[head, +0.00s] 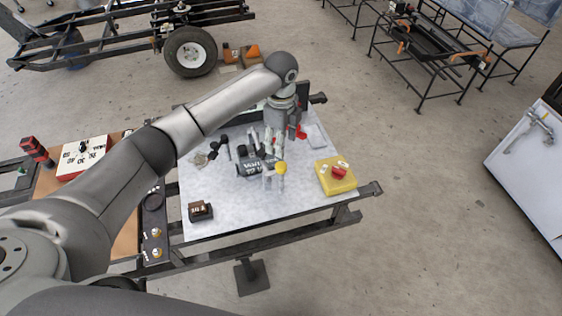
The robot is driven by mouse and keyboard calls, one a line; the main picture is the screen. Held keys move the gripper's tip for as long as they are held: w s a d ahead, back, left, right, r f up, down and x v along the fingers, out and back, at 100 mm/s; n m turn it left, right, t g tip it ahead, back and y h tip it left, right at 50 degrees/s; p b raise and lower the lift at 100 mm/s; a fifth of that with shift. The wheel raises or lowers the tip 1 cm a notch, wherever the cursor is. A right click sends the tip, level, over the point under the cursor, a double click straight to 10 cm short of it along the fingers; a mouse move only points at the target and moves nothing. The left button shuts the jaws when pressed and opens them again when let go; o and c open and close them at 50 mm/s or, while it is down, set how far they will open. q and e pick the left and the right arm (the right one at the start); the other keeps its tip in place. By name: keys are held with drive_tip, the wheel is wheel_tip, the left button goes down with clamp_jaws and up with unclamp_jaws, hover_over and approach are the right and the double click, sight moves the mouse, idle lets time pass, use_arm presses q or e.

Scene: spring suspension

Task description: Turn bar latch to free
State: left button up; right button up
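My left gripper (274,178) points down over the middle of the worktable (222,217). Its fingers are small and blend with the parts below, so I cannot tell whether they are apart or closed. A dark block with pale lettering (252,169) sits just left of the fingers. A small yellow round piece (281,168) shows right at the fingers; I cannot tell whether they touch it. The bar latch is not clearly distinguishable among these parts. My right gripper is not in view.
A yellow box with a red button (340,182) stands at the table's right. A small dark brown box (200,211) sits at the front left. Dark hand tools (218,148) lie at the left. A red part (301,132) is behind. The front middle is clear.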

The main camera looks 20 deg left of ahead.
sight(281, 165)
use_arm(q)
wheel_tip(281, 165, down, 10)
drive_tip(key=shift+f+p, duration=0.25)
drive_tip(key=shift+p, duration=0.35)
drive_tip(key=c, duration=1)
